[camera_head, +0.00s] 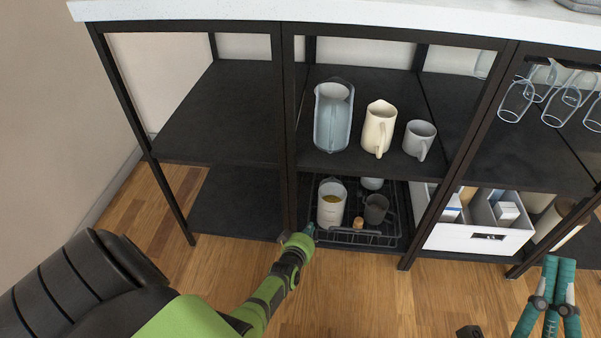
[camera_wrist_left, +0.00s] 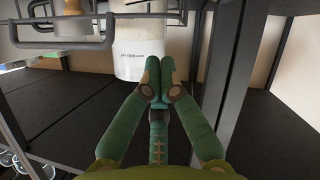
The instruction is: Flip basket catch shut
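A black wire basket (camera_head: 362,238) sits on the lower shelf of the middle bay, its front rail near the shelf edge. It also shows at the top left of the left wrist view (camera_wrist_left: 60,43). I cannot make out the catch. My left gripper (camera_head: 308,230) is at the basket's front left corner, beside the dark cabinet post. In the left wrist view its teal fingertips (camera_wrist_left: 159,82) are together with nothing visible between them. Whether they touch the basket is unclear. My right gripper (camera_head: 560,268) is at the lower right, fingers together and empty, away from the basket.
A white canister (camera_head: 331,205), a dark mug (camera_head: 376,208) and a small cork-topped item stand in the basket. Jugs and a cup (camera_head: 419,138) stand on the shelf above. A white bin (camera_head: 480,236) is to the right. The floor in front is mostly clear.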

